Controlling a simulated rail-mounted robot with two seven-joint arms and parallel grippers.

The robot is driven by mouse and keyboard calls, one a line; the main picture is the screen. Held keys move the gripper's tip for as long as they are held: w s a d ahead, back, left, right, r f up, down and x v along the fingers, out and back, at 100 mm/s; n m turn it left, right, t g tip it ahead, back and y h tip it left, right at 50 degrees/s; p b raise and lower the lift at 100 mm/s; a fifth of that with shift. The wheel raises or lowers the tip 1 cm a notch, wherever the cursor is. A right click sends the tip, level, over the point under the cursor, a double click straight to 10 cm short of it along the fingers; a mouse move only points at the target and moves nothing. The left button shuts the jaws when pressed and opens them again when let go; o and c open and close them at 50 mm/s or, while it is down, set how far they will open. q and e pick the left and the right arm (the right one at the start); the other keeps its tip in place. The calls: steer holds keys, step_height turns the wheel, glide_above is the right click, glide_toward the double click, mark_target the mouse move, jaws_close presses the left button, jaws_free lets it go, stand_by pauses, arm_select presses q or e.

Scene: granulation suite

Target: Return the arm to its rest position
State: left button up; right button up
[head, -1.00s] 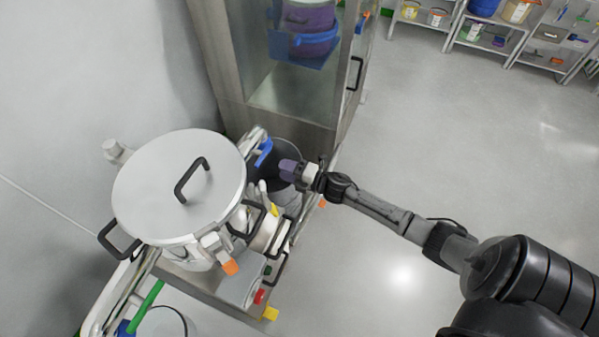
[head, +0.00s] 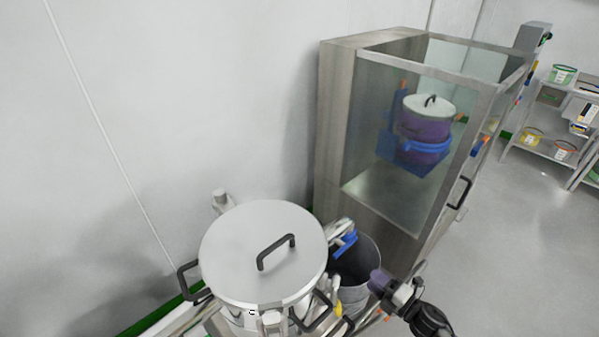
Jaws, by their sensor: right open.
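My right gripper (head: 386,288) is at the lower right of the head view, with its arm running off the bottom edge. It is open, with a purple part at its tip, beside the rim of a grey bin (head: 357,268). I see nothing held in it. My left gripper is not in view.
A steel vessel with a flat lid (head: 265,245) and black handles stands left of the gripper. Behind is a glass-fronted cabinet (head: 400,130) holding a purple pot (head: 424,125) on a blue holder. Shelves (head: 550,145) stand at the far right. The floor (head: 520,260) on the right is clear.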

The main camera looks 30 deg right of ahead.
steer(key=s+d+f+m+g+h, duration=0.2)
steer(key=d+m+g+h, duration=0.45)
steer(key=m+h, duration=0.6)
steer(key=s+a+r+m+g+y+p, duration=0.3)
steer(key=s+a+m+g+y, duration=0.1)
steer(key=s+a, duration=0.8)
steer(key=s+a+r+m+g+y+p, duration=0.2)
steer(key=s+a+r+m+g+y, duration=0.15)
steer(key=s+a, duration=0.95)
step_height(320, 180, up, 37)
steer(key=w+p, duration=0.1)
steer(key=p, duration=3.6)
steer(key=shift+d+p, duration=0.2)
steer(key=shift+p, duration=0.2)
